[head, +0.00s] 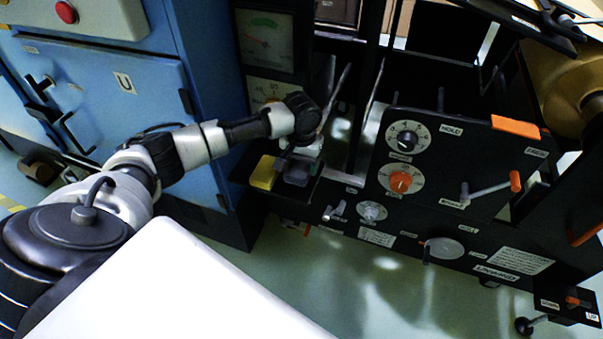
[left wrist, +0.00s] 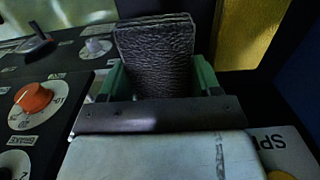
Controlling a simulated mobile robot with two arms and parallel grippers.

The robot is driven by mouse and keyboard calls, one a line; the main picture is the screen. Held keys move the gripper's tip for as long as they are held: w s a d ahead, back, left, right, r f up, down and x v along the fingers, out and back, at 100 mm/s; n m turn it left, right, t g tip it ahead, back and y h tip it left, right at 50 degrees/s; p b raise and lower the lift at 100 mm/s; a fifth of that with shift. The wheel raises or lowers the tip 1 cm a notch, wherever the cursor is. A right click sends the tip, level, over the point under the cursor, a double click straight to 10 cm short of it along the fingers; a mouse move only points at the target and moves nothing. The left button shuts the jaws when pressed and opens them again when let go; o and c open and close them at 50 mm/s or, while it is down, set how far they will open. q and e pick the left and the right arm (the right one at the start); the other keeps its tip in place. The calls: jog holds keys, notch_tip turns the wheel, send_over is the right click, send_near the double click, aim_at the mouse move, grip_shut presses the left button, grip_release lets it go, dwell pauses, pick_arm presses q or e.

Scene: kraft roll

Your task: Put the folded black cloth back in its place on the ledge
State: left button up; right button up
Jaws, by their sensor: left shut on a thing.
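The folded black cloth (left wrist: 155,55) is a dark, wrinkled, layered pad between the green-edged fingers of my left gripper (left wrist: 160,80) in the left wrist view. In the head view the cloth (head: 298,173) shows as a small dark grey pad at the ledge (head: 288,194), right beside a yellow block. My left gripper (head: 304,150) points down over it and is shut on it. I cannot tell whether the cloth's underside touches the ledge. The lower part of the cloth is hidden by the gripper body in the wrist view. My right gripper is not in view.
The yellow block (head: 264,172) stands close left of the cloth. A gauge panel (head: 266,42) rises behind. The black control panel (head: 408,180) with an orange knob (head: 400,181) and levers lies to the right. A blue cabinet (head: 110,95) stands at left.

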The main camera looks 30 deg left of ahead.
aim_at(302, 172)
pick_arm(q)
notch_tip(302, 172, down, 4)
jog(key=shift+r+b, duration=0.2)
jog(key=shift+b, duration=0.4)
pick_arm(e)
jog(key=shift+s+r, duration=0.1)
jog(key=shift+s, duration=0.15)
pick_arm(q)
jog(key=o, duration=0.9)
jog(key=shift+c, duration=0.2)
jog(key=shift+r, duration=0.1)
